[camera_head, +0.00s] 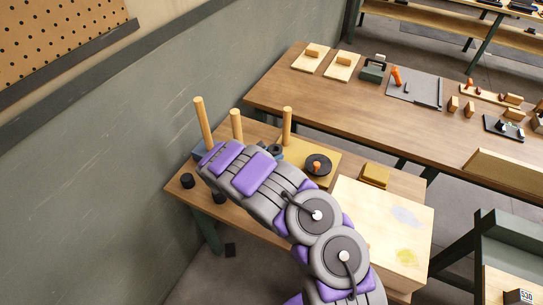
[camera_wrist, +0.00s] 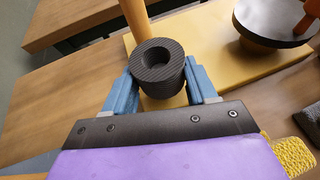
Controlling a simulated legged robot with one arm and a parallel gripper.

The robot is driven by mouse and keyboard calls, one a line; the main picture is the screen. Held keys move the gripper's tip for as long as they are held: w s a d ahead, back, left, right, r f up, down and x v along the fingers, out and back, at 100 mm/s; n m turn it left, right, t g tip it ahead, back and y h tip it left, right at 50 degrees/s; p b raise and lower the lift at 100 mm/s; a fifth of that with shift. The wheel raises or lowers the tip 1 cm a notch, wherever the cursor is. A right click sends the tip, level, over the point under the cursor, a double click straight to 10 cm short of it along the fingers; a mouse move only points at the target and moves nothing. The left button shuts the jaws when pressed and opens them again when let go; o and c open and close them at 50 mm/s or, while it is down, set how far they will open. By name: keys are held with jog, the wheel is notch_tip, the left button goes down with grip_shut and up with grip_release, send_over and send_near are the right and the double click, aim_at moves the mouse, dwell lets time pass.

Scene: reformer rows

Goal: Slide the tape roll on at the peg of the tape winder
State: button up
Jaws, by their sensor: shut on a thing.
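In the wrist view my gripper (camera_wrist: 160,88) is shut on the tape roll (camera_wrist: 158,70), a ribbed black ring with a dark empty hole, its blue fingers at either side. The winder's wooden peg (camera_wrist: 134,18) rises just behind the roll; its lower end is hidden. The roll is not around the peg; whether they touch is unclear. The winder's yellow base (camera_wrist: 203,48) lies below, with a black disc (camera_wrist: 270,22) and orange knob (camera_wrist: 308,22) to the right. In the head view the peg (camera_head: 287,125) and disc (camera_head: 318,165) show; my arm hides most of the gripper.
Two other wooden posts, the left one (camera_head: 203,122) and the middle one (camera_head: 236,124), stand on the bench near the wall. A black cylinder (camera_head: 187,181) sits at the bench's left edge. A yellow block (camera_head: 375,175) and a pale board (camera_head: 375,220) lie to the right.

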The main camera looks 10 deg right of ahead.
jog(key=shift+r, duration=0.75)
jog(key=shift+f+b, duration=1.05)
jog(key=shift+f, duration=0.45)
dwell(1.7)
jog(key=o, duration=1.1)
jog(key=shift+s+a, duration=0.1)
jog(key=shift+p+v, duration=1.95)
jog(key=shift+v, duration=6.6)
jog(key=shift+a+f, duration=0.1)
